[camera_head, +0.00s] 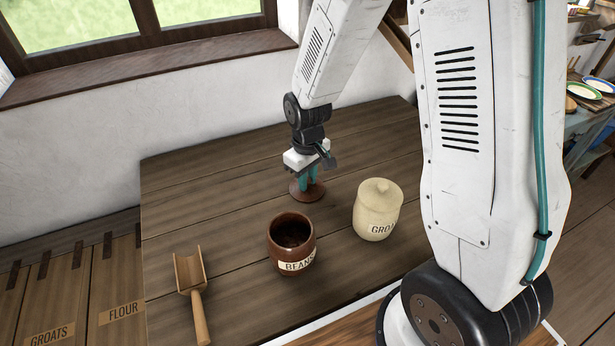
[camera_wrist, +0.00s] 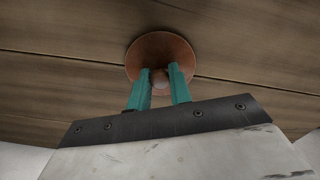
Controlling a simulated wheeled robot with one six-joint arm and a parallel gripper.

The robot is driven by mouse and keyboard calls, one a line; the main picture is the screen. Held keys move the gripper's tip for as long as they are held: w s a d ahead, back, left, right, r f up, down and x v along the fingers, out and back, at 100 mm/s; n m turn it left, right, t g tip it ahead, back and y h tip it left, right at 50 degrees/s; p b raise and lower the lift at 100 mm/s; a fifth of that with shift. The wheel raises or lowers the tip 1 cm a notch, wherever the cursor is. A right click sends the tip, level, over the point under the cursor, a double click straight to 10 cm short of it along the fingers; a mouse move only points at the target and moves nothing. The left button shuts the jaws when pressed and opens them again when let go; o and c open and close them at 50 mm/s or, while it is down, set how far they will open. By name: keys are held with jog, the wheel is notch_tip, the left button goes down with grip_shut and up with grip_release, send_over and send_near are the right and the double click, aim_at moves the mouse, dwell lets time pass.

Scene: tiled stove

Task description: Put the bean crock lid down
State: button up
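The bean crock lid (camera_head: 299,195) is a round reddish-brown disc with a small knob. It is at or just above the tabletop behind the bean crock; I cannot tell if it touches the wood. My gripper (camera_head: 309,184) points down with its teal fingers on either side of the knob. The bean crock (camera_head: 285,245), brown and labelled BEANS, stands upright and uncovered, with dark contents.
A cream groats crock (camera_head: 378,208) with its lid on stands right of the bean crock. A wooden scoop (camera_head: 192,295) lies at the front left. The wooden table (camera_head: 215,200) is clear to the left and behind. A wall and window (camera_head: 90,25) are behind it.

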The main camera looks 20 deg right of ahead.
jog(key=o, duration=0.4)
notch_tip(320, 180, up, 12)
jog(key=s+d+r+m, duration=0.1)
jog(key=s+r, duration=0.3)
jog(key=s, duration=0.4)
jog(key=s+d+r+m, duration=0.1)
jog(key=s+r+m, duration=0.1)
jog(key=s+r, duration=0.3)
jog(key=s+d+r+m+t, duration=0.1)
jog(key=s+r, duration=0.3)
jog(key=s, duration=0.7)
jog(key=shift+r, duration=0.3)
